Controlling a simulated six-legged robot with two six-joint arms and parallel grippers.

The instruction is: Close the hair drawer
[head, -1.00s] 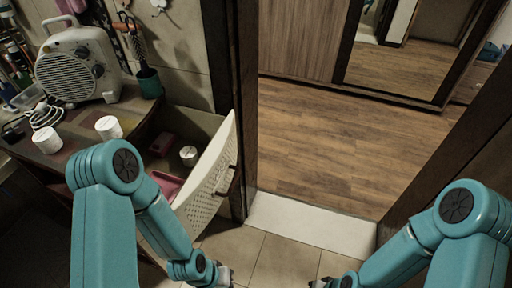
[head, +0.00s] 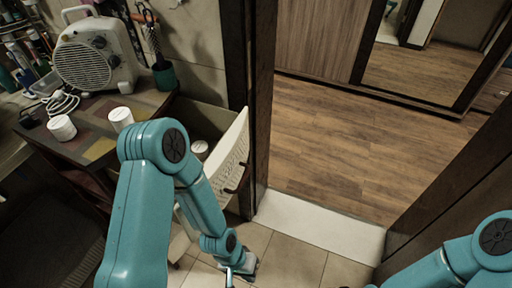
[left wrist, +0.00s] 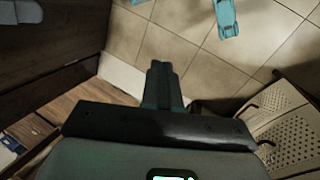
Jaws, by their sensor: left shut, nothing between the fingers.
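The hair drawer (head: 228,160) stands pulled out from the wooden cabinet below the counter. Its pale, perforated front has a dark handle (head: 238,181) and is angled toward the doorway. A white jar (head: 199,148) lies inside; my left arm hides much of the interior. My left gripper (head: 240,272) is shut and empty, low over the tiled floor, in front of and below the drawer front, apart from it. In the left wrist view, the closed fingers (left wrist: 159,70) point over the tiles, and a perforated pale panel (left wrist: 288,125) shows at right. My right gripper is below the head view's edge.
The cabinet top (head: 95,125) holds a fan heater (head: 92,55), white jars (head: 62,128) and a green cup (head: 164,77). A dark door frame (head: 262,90) stands close beside the drawer. A white threshold (head: 320,225) and open wooden floor lie to the right.

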